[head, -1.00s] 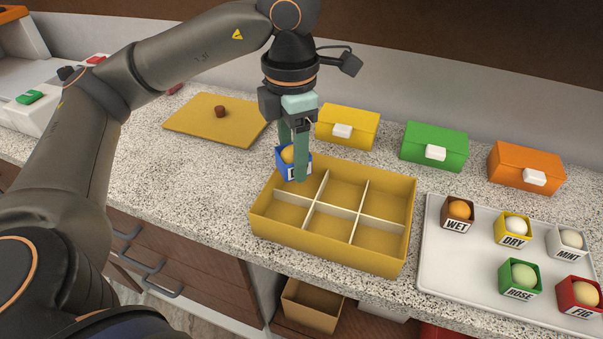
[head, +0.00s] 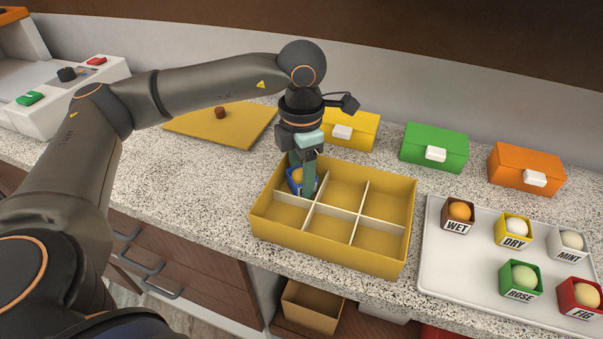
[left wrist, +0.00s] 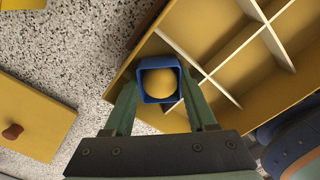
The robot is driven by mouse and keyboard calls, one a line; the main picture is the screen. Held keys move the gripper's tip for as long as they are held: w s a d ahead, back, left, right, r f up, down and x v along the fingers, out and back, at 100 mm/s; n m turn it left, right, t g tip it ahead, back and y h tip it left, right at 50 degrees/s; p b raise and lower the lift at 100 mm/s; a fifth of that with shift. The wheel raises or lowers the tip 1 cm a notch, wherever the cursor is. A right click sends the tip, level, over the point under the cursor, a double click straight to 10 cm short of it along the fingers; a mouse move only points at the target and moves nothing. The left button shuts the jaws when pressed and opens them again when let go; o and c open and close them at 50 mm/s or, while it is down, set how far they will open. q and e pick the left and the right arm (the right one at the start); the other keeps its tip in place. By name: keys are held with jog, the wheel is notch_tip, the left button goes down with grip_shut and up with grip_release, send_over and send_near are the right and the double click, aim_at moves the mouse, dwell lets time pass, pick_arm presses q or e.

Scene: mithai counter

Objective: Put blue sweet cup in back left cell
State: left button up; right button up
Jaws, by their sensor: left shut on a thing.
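The blue sweet cup (head: 295,182) holds a round yellow-orange sweet. My left gripper (head: 303,180) is shut on it, with a finger on each side, as the left wrist view also shows for the cup (left wrist: 146,96). The cup is at the back left cell of the yellow divided box (head: 330,255), inside its outline in the head view. I cannot tell whether the cup touches the cell floor. The other cells in view are empty. My right gripper is not in view.
A white tray (head: 436,285) to the right holds several labelled sweet cups. Yellow (head: 362,128), green (head: 434,150) and orange (head: 526,170) closed boxes stand behind. A yellow board with a brown knob (head: 190,130) lies at back left. The counter left of the divided box is clear.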

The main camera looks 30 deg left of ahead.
pick_arm(q)
jog(key=shift+f, duration=0.2)
jog(key=o, duration=1.1)
jog(key=shift+r+p, duration=0.3)
jog(key=shift+r, duration=3.7)
